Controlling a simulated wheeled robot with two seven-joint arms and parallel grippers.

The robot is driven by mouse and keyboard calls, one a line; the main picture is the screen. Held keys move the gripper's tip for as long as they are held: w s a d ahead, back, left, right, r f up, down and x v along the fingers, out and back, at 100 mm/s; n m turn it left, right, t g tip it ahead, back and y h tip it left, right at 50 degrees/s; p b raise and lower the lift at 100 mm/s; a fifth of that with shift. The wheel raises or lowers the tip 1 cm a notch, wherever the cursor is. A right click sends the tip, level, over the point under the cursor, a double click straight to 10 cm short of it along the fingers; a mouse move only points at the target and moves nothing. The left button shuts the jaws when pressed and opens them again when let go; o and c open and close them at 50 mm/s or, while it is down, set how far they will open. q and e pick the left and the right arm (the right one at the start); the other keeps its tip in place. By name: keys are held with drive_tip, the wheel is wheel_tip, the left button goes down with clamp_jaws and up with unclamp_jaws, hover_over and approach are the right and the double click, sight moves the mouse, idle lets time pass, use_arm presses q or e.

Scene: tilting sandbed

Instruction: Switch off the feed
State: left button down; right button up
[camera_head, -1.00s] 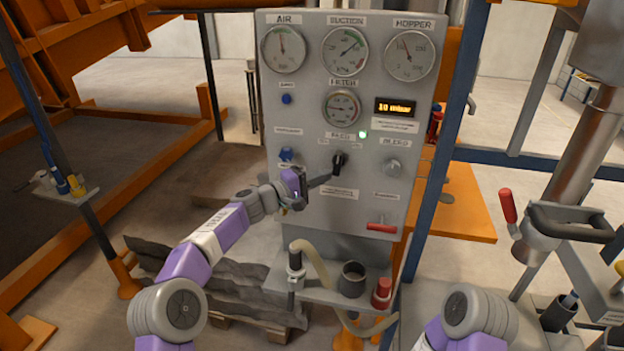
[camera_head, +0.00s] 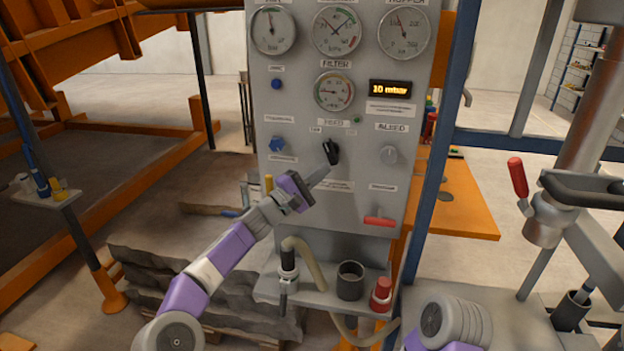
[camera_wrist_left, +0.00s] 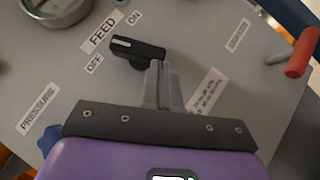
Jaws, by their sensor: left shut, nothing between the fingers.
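The black feed knob (camera_head: 331,152) is on the grey panel (camera_head: 290,215) under the FEED label. Its upper end leans left, to the OFF side. In the left wrist view, the knob (camera_wrist_left: 138,48) has its white mark at the left end, near the OFF label (camera_wrist_left: 95,63); the ON label (camera_wrist_left: 134,17) is farther along. My left gripper (camera_head: 319,179) is shut and empty, its tips at the knob's lower end. In the left wrist view, the left gripper (camera_wrist_left: 160,72) is right beside the knob; contact is unclear. The small lamp (camera_head: 357,119) by the knob is dark. My right gripper is out of view.
The bleed knob (camera_head: 389,154) and a red lever (camera_head: 380,221) are right of the feed knob. A blue knob (camera_head: 278,145) is to its left. The display (camera_head: 390,89) reads 10 mbar. A shelf below holds a hose fitting (camera_head: 288,262) and a dark cup (camera_head: 350,280).

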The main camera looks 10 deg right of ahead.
use_arm(q)
drive_tip(key=w+a+b+v, duration=0.1)
drive_tip(key=w+b+v, duration=0.1)
drive_tip(key=v, duration=1)
drive_tip(key=shift+a, duration=0.55)
drive_tip(key=shift+w+f, duration=0.1)
drive_tip(key=shift+f, duration=0.05)
